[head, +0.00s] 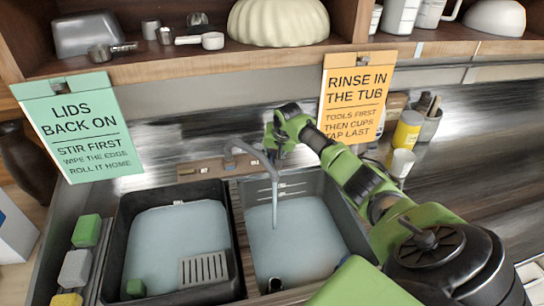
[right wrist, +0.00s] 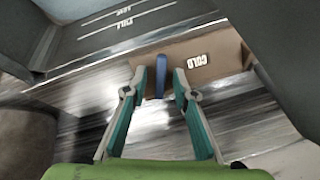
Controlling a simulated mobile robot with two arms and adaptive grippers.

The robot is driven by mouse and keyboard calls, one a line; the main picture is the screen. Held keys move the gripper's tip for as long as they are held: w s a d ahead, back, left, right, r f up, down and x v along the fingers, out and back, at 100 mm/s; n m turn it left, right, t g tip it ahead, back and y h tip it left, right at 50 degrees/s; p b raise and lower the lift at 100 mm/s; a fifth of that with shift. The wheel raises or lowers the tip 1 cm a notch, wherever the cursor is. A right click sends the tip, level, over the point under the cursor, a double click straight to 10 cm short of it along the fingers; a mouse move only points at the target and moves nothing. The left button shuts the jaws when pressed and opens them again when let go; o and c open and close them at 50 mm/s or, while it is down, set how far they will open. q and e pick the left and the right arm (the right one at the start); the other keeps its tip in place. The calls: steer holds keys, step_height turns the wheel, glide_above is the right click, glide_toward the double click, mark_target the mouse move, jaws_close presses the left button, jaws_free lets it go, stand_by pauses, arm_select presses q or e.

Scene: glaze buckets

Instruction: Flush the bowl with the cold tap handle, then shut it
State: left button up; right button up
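The tap spout (head: 250,150) arches over the right sink bowl (head: 345,215). A thin stream of water (head: 274,205) runs from it into the pale water there. The blue cold tap handle (right wrist: 160,76) stands beside a "COLD" label (right wrist: 198,60) in the right wrist view. My right gripper (right wrist: 160,78) is open, with its two fingers on either side of the handle and a gap showing at each side. In the head view the right gripper (head: 273,140) is behind the spout and hides the handle. My left gripper is out of view.
A black tub (head: 118,240) with pale water, a green block and a grey grate stands left of the bowl. Several sponges (head: 76,266) line its left side. A yellow jar (head: 406,130) and white cup (head: 400,163) stand right of my forearm. Two signs hang from the shelf (head: 230,60).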

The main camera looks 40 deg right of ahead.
steer(key=shift+w+f, duration=0.15)
steer(key=shift+f, duration=0.1)
jaws_close()
steer(key=shift+r+n+p, duration=0.15)
steer(key=shift+n+p, duration=0.45)
steer(key=shift+n, duration=0.4)
steer(key=shift+n+g+h+p, duration=0.3)
steer(key=shift+n+g+h, duration=0.1)
steer(key=shift+n, duration=0.7)
jaws_free()
